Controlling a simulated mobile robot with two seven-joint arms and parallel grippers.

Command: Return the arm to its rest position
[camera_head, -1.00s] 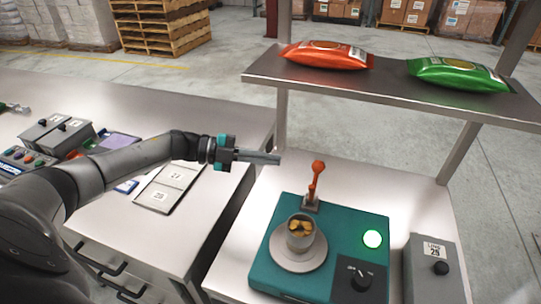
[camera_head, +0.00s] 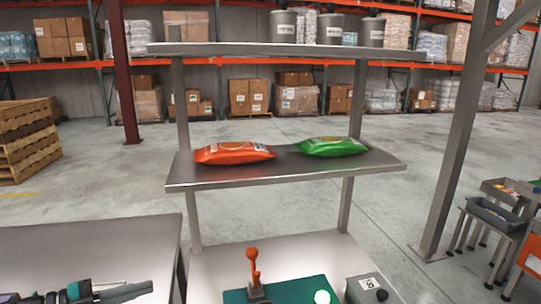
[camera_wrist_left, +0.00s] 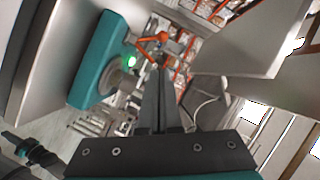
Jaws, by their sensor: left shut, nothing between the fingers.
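My left arm comes in low from the left in the head view. Its gripper (camera_head: 140,289) is shut and empty over the left bench, pointing right. In the left wrist view its fingers (camera_wrist_left: 160,85) lie together with nothing between them. The teal weigher (camera_head: 290,292) is to the right of the gripper and apart from it. Its orange lever (camera_head: 252,262) stands up and its green light (camera_head: 322,297) is lit. The weigher's pan is below the head view's edge. A dark part with a teal band (camera_wrist_left: 35,153), apparently my right gripper, shows in the left wrist view; its fingers are unclear.
A shelf (camera_head: 285,176) above the weigher bench holds a red bag (camera_head: 234,153) and a green bag (camera_head: 331,147). A grey box (camera_head: 366,290) stands right of the weigher. The left bench (camera_head: 90,245) has bare room behind the gripper. A post (camera_head: 455,140) stands at right.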

